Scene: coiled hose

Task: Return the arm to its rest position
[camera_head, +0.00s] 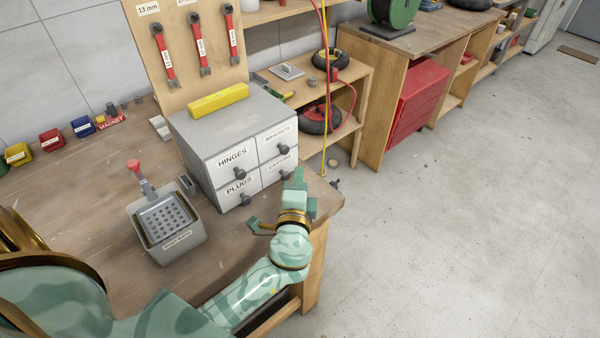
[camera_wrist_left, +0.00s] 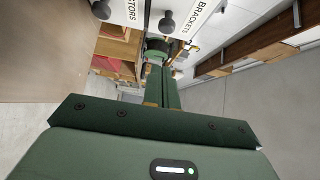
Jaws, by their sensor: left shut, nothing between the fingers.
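My left arm comes in from the lower left in the head view. Its green gripper (camera_head: 297,188) is in front of the right-hand drawers of the grey drawer cabinet (camera_head: 192,151), near the table's right corner. The gripper is shut and empty. In the left wrist view the green fingers (camera_wrist_left: 162,88) are together, with nothing between them. Drawer fronts with dark knobs and a label reading BRACKETS (camera_wrist_left: 203,20) show at the top of that view. I cannot tell whether the gripper touches the cabinet. My right gripper is not in view.
A grey box with a perforated tray (camera_head: 172,217) and a red-tipped lever stands on the wooden table (camera_head: 95,200). A yellow block (camera_head: 218,99) lies on the cabinet. Wrenches (camera_head: 201,45) hang behind. A shelf with wheels (camera_head: 345,100) stands beyond; the floor (camera_head: 450,220) at right is clear.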

